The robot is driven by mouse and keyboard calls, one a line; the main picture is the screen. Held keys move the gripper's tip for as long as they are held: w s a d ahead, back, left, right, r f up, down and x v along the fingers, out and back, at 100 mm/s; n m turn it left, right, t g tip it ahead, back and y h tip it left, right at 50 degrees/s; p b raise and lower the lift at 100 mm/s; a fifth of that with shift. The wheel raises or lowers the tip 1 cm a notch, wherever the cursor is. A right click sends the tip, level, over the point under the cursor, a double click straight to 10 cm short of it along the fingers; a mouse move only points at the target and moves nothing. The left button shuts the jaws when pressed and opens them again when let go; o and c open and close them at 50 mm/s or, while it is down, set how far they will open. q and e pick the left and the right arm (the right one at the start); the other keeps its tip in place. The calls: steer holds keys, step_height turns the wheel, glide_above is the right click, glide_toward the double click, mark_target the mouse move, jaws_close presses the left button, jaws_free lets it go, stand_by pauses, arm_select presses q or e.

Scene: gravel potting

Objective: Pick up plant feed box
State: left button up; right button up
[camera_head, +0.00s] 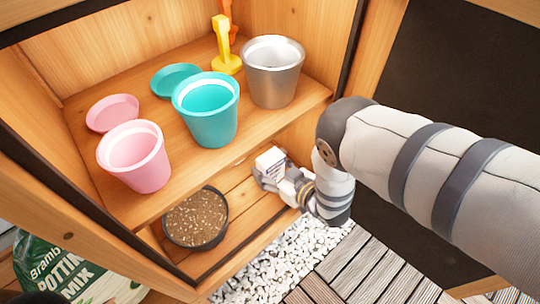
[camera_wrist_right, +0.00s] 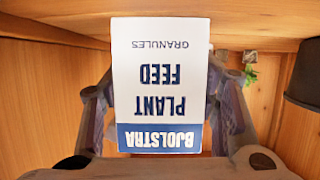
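The plant feed box (camera_head: 270,162) is a small white carton in the lower compartment of the wooden cabinet, by its right side. In the right wrist view the box (camera_wrist_right: 161,75) fills the middle, its blue lettering upside down in the picture. My right gripper (camera_head: 268,180) reaches in from the right. Its fingers (camera_wrist_right: 162,108) lie against both sides of the box and appear closed on it. I cannot tell whether the box still touches the compartment floor. My left gripper is not in view.
The upper shelf (camera_head: 85,165) above the box holds a pink pot (camera_head: 136,160), a teal pot (camera_head: 212,122), a metal pot (camera_head: 272,85) and saucers. A dark bowl of soil (camera_head: 195,218) stands left of the box. White gravel (camera_head: 285,262) lies in front.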

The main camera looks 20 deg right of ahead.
mark_target(271, 157)
steer(key=c, duration=0.4)
steer(key=shift+c, duration=0.2)
